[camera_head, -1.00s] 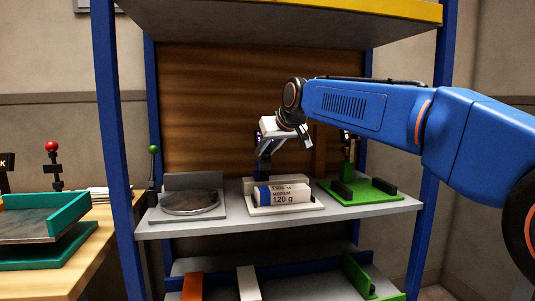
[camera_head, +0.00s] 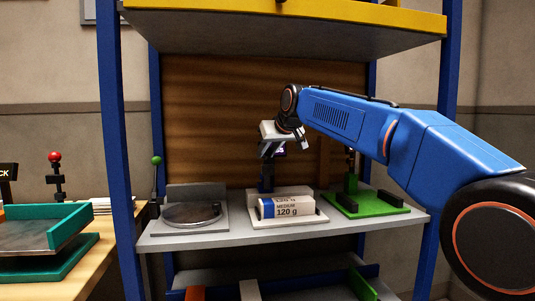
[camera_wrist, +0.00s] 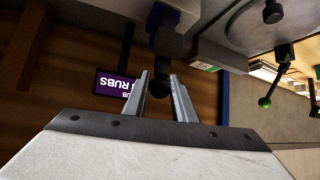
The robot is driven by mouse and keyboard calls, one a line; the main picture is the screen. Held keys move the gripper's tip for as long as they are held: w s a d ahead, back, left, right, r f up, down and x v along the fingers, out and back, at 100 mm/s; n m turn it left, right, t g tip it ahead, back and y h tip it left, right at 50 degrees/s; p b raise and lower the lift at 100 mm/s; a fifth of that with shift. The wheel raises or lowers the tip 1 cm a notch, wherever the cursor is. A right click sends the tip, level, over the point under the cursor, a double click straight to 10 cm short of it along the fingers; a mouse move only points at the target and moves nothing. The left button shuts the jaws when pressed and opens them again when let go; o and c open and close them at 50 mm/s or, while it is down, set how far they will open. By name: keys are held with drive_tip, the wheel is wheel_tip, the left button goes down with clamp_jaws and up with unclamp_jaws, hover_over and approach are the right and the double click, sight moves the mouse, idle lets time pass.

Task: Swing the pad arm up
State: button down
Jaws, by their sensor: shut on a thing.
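My gripper (camera_head: 272,152) is above and behind a paper ream (camera_head: 288,206) marked 120 g, with a blue end, lying on a white stand (camera_head: 258,222) on the shelf. A dark blue post (camera_head: 267,180) rises behind the ream. In the wrist view, the fingers of my gripper (camera_wrist: 159,92) are closed around a black round knob (camera_wrist: 160,88) at the end of the dark pad arm (camera_wrist: 170,44). In the head view, my gripper mostly hides the pad arm.
A purple sign (camera_wrist: 117,85) is beside the fingers. On the shelf (camera_head: 190,240), a grey station with a round plate (camera_head: 190,213) is left and a green stand (camera_head: 368,203) right. A green-knobbed lever (camera_head: 156,162) stands at the left. The yellow-edged upper shelf (camera_head: 290,18) is overhead.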

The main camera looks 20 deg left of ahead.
drive_tip(key=shift+w+r, duration=0.1)
idle(0.3)
drive_tip(key=c, duration=1.5)
unclamp_jaws()
drive_tip(key=shift+o, duration=0.2)
drive_tip(key=v, duration=1.7)
drive_tip(key=shift+d, duration=0.1)
drive_tip(key=s+d+f+m+h, duration=0.2)
drive_tip(key=s+d+f, duration=0.3)
drive_tip(key=d, duration=0.6)
drive_tip(key=s+d+f+m+h, duration=0.1)
drive_tip(key=s+d+f, duration=0.1)
drive_tip(key=d+f, duration=0.65)
drive_tip(key=s+d+f+m+h, duration=0.2)
drive_tip(key=s+d+f, duration=0.2)
drive_tip(key=d, duration=0.9)
drive_tip(key=s+d+f+m+h, duration=0.1)
drive_tip(key=s+d+f, duration=0.5)
drive_tip(key=s+f, duration=0.2)
drive_tip(key=s+d+f+m+g, duration=0.1)
drive_tip(key=s+d+f+m, duration=0.1)
drive_tip(key=s+d+f, duration=0.4)
drive_tip(key=s+d+f+m+g+h, duration=0.1)
drive_tip(key=s+d+f, duration=0.5)
drive_tip(key=s+f, duration=0.4)
wheel_tip(320, 180, down, 4)
drive_tip(key=shift+f+h, duration=0.1)
drive_tip(key=shift+h, duration=0.2)
